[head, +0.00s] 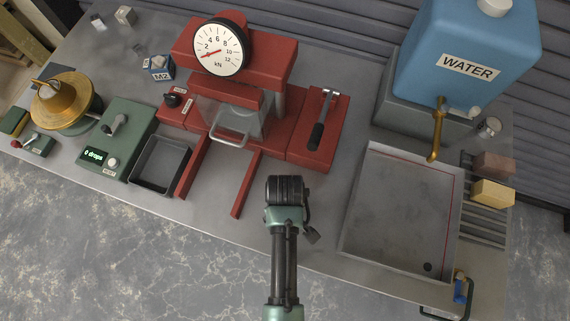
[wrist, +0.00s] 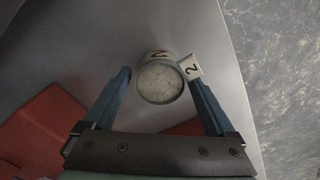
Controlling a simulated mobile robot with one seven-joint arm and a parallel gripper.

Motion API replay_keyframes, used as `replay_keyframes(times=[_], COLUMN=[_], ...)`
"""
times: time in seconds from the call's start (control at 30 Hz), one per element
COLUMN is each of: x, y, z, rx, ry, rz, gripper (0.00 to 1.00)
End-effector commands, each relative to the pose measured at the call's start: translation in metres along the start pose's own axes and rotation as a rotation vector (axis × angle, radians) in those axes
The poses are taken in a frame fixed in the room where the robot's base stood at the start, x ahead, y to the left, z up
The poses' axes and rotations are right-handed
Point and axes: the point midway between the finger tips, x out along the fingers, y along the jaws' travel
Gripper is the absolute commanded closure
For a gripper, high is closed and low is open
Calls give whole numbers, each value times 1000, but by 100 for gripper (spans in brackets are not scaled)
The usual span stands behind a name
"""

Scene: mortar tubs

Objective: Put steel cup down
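A round, pale cup (wrist: 160,83) with a grey speckled top shows in the wrist view, marked "2" on its side and carrying a square tag (wrist: 191,67) also marked "2". I cannot tell whether it is steel. My gripper (wrist: 158,64) has its two blue fingers apart, one on each side of the cup, with narrow gaps showing beside it. In the head view my arm's end is over the bench front, right of the red rails; the fingers and this cup are hidden there. A small metallic cup-like thing (head: 488,127) stands right of the tap.
The red press (head: 240,85) with its gauge stands behind my arm. A square metal tray (head: 400,215) lies to the right, below the blue water tank (head: 465,45). A dark open bin (head: 160,163) is at left. The bench front edge runs close by my arm.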

Motion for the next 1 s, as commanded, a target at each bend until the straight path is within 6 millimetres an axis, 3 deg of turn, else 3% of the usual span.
replay_keyframes(times=[0.3, 0.47, 1.0], x=[-1, -12, -112], y=[0, 0, 1], z=[0, -1, -1], rx=[0, 0, 0], ry=[0, 2, 3], rz=[0, 1, 2], gripper=[1, 1, 1])
